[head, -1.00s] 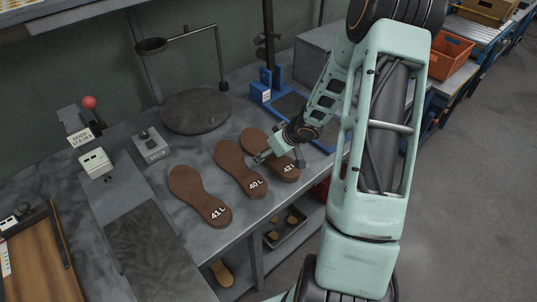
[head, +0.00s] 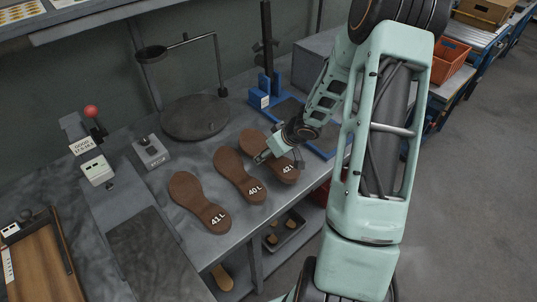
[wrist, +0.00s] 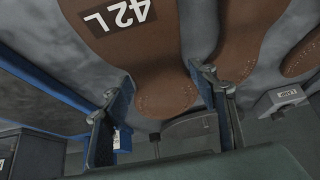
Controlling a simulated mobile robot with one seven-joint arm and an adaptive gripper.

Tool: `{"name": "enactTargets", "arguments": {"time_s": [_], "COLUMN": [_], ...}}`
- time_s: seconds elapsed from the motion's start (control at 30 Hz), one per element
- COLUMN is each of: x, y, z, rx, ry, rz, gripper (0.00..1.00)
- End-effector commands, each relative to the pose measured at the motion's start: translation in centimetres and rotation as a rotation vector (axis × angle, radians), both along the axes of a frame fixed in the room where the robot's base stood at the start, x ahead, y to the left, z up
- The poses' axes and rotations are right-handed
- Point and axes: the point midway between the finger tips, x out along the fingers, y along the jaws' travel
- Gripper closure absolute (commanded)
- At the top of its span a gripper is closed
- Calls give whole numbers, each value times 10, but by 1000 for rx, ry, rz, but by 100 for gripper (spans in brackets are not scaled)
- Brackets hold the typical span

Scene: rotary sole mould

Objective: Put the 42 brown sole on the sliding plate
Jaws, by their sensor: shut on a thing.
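The brown 42 sole (head: 254,141), marked 42 L, is the rightmost of three soles in the head view. In the wrist view it (wrist: 157,60) reaches down between my two fingers. My gripper (head: 272,158) is shut on this 42 sole, with one finger (wrist: 103,128) on each side. The head view does not clearly show whether the sole still touches the bench. A dark flat plate (head: 152,258) lies on a grey track at the lower left and looks like the sliding plate. It is bare where visible.
The brown 40 sole (head: 229,163) lies close left of the 42 sole, and the 41 sole (head: 188,190) farther left. A round dark disc (head: 194,118), a small grey box (head: 151,151) and a red-knobbed lever (head: 92,111) stand behind. A blue-framed fixture (head: 265,92) stands behind right.

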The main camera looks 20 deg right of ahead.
Motion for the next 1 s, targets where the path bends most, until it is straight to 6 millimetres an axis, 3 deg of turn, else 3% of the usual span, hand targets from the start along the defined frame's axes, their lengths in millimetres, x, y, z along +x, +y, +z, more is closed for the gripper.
{"name": "enactTargets", "arguments": {"time_s": [0.03, 0.3, 0.5, 0.7, 1.0], "x": [0, -50, -93, -122, -137], "y": [0, 9, 17, 24, 27], "z": [14, 74, 86, 99, 105], "rx": [-2, -3, -2, -1, -1], "ry": [-3, -3, -1, 0, -1], "rz": [1, 0, -2, 0, 0], "gripper": [82, 82, 82, 82, 82]}}
